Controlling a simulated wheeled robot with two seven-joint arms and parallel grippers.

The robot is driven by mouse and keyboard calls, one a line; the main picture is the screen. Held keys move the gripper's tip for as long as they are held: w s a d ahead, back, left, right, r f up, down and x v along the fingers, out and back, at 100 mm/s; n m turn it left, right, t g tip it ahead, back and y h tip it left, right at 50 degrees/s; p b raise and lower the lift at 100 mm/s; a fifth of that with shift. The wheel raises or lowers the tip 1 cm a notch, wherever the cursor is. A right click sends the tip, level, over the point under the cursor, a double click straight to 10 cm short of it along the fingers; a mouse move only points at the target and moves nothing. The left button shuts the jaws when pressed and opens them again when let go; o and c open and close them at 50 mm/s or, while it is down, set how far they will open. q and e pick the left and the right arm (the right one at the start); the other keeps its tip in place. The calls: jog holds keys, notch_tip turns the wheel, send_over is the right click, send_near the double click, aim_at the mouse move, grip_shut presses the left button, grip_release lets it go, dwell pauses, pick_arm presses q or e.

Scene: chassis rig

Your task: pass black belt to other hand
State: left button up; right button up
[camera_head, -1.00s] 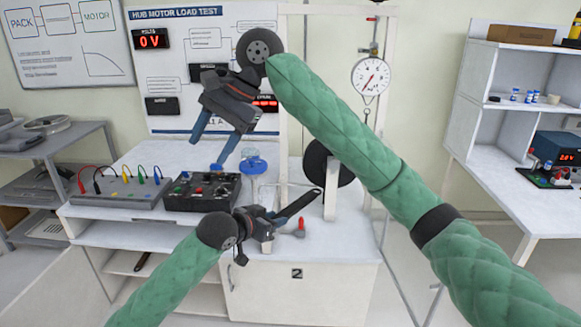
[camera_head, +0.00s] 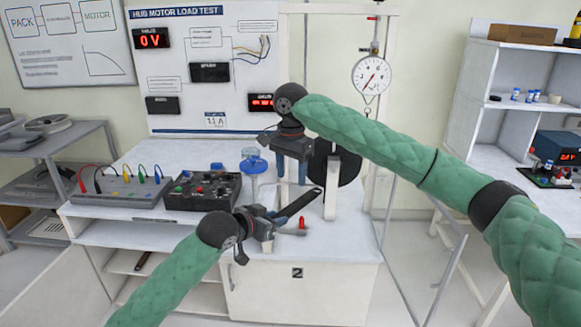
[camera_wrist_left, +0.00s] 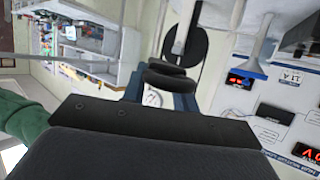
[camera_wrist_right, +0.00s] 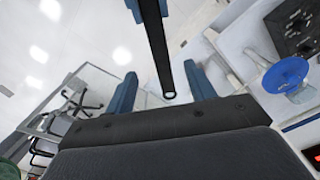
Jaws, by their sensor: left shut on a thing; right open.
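The black belt (camera_head: 306,202) is a dark strip slanting up and right from my left gripper (camera_head: 283,215), which is shut on it above the bench. In the right wrist view the belt (camera_wrist_right: 153,45) runs from my left gripper's blue fingers at the top edge down toward the space between my right gripper's fingers (camera_wrist_right: 162,90), its ringed end near the palm. My right gripper (camera_head: 292,181) is open, pointing down just above the belt. In the left wrist view the belt (camera_wrist_left: 172,77) shows as dark rounded shapes at the fingers; its grip point is partly hidden.
A black disc (camera_head: 347,170) on a white post stands right behind the grippers. A blue-topped stand (camera_head: 254,165) and a black control box (camera_head: 203,191) are to the left. A small red object (camera_head: 302,223) lies on the bench. A dial gauge (camera_head: 371,75) hangs behind.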

aim_at(291, 207)
notch_tip(291, 207, down, 10)
jog(key=shift+f, duration=0.1)
dwell(0.4)
jog(key=c, duration=1)
pick_arm(q)
jog(key=o, duration=1.1)
pick_arm(e)
jog(key=shift+c, duration=0.6)
